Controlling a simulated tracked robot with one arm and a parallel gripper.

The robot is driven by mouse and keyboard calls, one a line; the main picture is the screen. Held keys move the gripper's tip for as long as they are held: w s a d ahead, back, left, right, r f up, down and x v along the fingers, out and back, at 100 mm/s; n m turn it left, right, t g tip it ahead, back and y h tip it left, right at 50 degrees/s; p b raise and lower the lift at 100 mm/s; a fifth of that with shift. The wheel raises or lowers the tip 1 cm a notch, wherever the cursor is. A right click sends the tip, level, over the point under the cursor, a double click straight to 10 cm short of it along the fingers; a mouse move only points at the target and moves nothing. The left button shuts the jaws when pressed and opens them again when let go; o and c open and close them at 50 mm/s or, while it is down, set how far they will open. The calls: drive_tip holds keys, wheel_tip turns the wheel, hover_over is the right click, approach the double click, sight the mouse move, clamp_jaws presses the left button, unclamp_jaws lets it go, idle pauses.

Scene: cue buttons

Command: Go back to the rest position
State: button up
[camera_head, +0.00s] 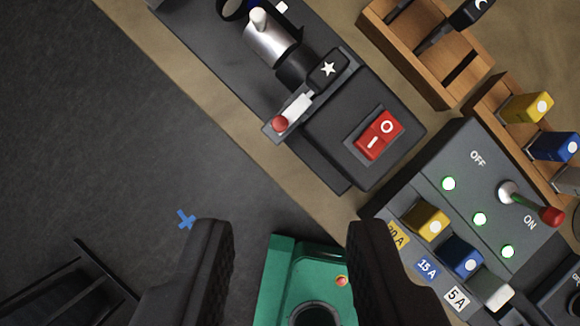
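My gripper (290,265) shows at the bottom of the view with its two black fingers wide apart and nothing between them. A green housing (283,258) with a round dark opening lies below and between the fingers, partly hidden by the right finger. A blue cross mark (186,218) is on the dark floor just left of the left finger. No sign of the rest position itself can be told from this view.
A red rocker switch (379,135) sits on a black box near a star-marked lever (328,69). A fuse panel (455,160) with lit green lamps and a red-tipped lever (551,216) is at right. Wooden racks (425,75) stand upper right. The dark floor at left is mostly clear.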

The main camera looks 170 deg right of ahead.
drive_tip(key=d+r+m+t+b, duration=0.1)
drive_tip(key=d+r+t, duration=0.15)
drive_tip(key=r, duration=0.35)
drive_tip(key=d+r+t, duration=0.1)
drive_tip(key=d+r, duration=0.3)
drive_tip(key=r, duration=0.2)
drive_tip(key=s+d+r+t+b, duration=0.1)
drive_tip(key=s+d+r+t, duration=0.1)
drive_tip(key=s+d+r, duration=0.3)
drive_tip(key=s+d+r+m+t+b, duration=0.1)
drive_tip(key=s+d+r+t, duration=0.2)
drive_tip(key=r, duration=1)
drive_tip(key=s+d+r+t+b, duration=0.1)
drive_tip(key=s+d+r+t, duration=0.1)
drive_tip(key=s+d+r, duration=0.6)
drive_tip(key=shift+r+h, duration=0.4)
drive_tip(key=shift+r, duration=0.2)
